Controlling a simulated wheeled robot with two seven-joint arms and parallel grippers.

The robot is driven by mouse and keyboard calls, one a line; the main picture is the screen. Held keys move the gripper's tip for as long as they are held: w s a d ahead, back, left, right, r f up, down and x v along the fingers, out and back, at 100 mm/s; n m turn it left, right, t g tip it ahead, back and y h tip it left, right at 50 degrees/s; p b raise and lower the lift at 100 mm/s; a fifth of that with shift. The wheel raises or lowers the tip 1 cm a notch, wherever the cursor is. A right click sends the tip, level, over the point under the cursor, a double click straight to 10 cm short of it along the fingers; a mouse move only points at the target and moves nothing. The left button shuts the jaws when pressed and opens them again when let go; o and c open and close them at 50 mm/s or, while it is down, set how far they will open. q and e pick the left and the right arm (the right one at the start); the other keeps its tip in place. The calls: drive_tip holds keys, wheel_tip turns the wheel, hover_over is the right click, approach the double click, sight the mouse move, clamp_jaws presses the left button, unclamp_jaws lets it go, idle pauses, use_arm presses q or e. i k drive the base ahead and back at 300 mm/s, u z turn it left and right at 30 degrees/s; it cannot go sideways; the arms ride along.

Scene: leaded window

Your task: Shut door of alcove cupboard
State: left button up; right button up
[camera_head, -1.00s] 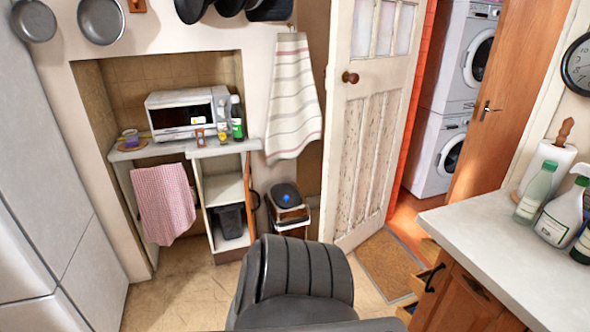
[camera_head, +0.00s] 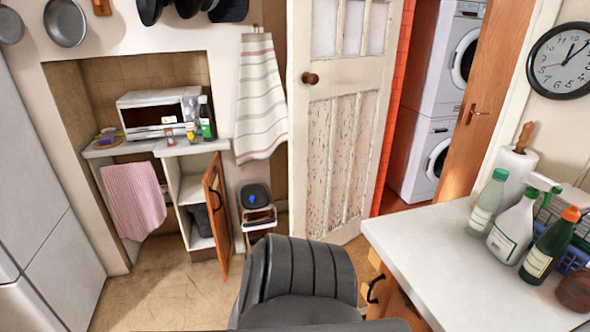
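The alcove cupboard (camera_head: 172,187) is a narrow white unit under the alcove's worktop. Its wooden door (camera_head: 217,214) stands open, swung out toward me on the right side of the opening, with a dark handle on it. A dark bin (camera_head: 200,219) shows inside on the lower level, below a shelf. The door hides part of the inside. Neither of my grippers is in view.
A pink checked towel (camera_head: 134,198) hangs left of the cupboard. A small stool with a dark scale-like object (camera_head: 256,197) stands right of the door. A white panelled door (camera_head: 345,150) is behind. A counter with bottles (camera_head: 430,240) fills the right. Floor before the cupboard is clear.

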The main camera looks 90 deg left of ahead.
sight(213, 181)
drive_tip(key=u, duration=3.3)
drive_tip(key=i, duration=1.9)
drive_tip(key=u, duration=0.55)
